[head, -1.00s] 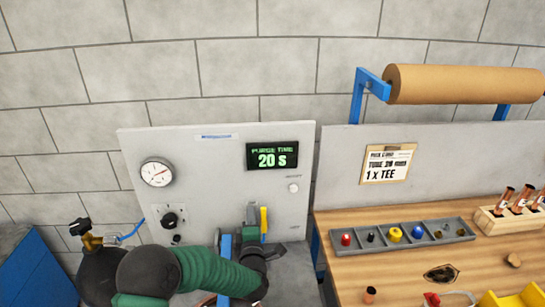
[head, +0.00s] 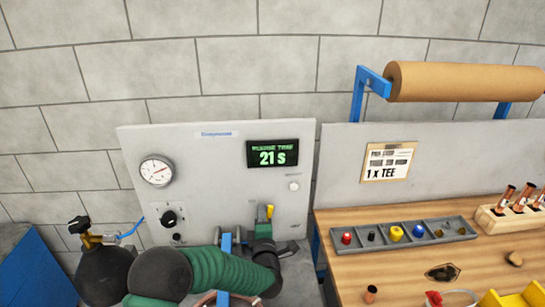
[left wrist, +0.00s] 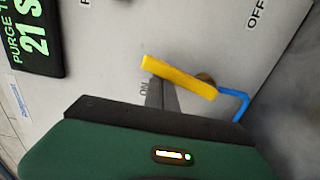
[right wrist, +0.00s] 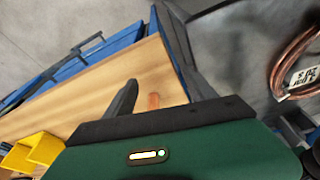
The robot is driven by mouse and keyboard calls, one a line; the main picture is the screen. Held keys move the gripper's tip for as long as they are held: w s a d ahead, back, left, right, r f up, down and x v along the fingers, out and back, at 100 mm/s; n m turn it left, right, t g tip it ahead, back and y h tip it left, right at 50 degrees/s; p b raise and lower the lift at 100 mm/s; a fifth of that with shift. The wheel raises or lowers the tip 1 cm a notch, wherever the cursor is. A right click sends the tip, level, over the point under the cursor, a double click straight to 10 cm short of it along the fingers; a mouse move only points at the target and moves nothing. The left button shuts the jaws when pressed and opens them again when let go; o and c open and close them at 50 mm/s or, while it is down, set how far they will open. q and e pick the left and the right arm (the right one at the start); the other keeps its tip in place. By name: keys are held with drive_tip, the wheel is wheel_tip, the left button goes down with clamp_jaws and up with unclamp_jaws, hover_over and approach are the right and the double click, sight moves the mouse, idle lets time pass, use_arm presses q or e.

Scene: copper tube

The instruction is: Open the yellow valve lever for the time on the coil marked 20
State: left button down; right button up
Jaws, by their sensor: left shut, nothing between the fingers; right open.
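The yellow valve lever (head: 269,212) is on the grey panel, beside my left gripper (head: 263,229). In the left wrist view the lever (left wrist: 180,77) lies tilted, one end near the "ON" mark, with "OFF" at the upper right. My left gripper (left wrist: 161,96) is shut and empty, its fingertips at the lever; contact is unclear. The purge time display (head: 272,153) reads 21 s. A copper coil (right wrist: 294,52) with a white tag (right wrist: 304,80) shows in the right wrist view; its inverted tag seems to read 20 s. My right gripper (right wrist: 160,85) is open.
A gauge (head: 156,170) and black knob (head: 169,218) are on the panel. A gas bottle's brass valve (head: 92,240) stands at left. The wooden bench (head: 400,275) at right carries a parts tray (head: 405,236) and a block of copper fittings (head: 508,216).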

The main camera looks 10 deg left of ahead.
sight(284, 203)
use_arm(q)
drive_tip(key=d+b, duration=0.1)
drive_tip(key=d, duration=0.2)
drive_tip(key=w+d, duration=0.1)
drive_tip(key=d, duration=0.2)
drive_tip(key=shift+w+d+f+b, duration=0.1)
drive_tip(key=shift+w+d+b, duration=0.05)
drive_tip(key=shift+b, duration=0.25)
use_arm(e)
drive_tip(key=shift+s+x, duration=0.25)
drive_tip(key=shift+x, duration=0.75)
use_arm(q)
drive_tip(key=shift+d+r, duration=0.25)
drive_tip(key=shift+d, duration=0.3)
use_arm(e)
drive_tip(key=shift+s+f, duration=0.1)
drive_tip(key=shift+f, duration=0.05)
use_arm(q)
drive_tip(key=v, duration=0.8)
use_arm(e)
drive_tip(key=shift+s+a+f, duration=0.1)
drive_tip(key=shift+s+f, duration=0.05)
use_arm(q)
drive_tip(key=shift+a, duration=0.15)
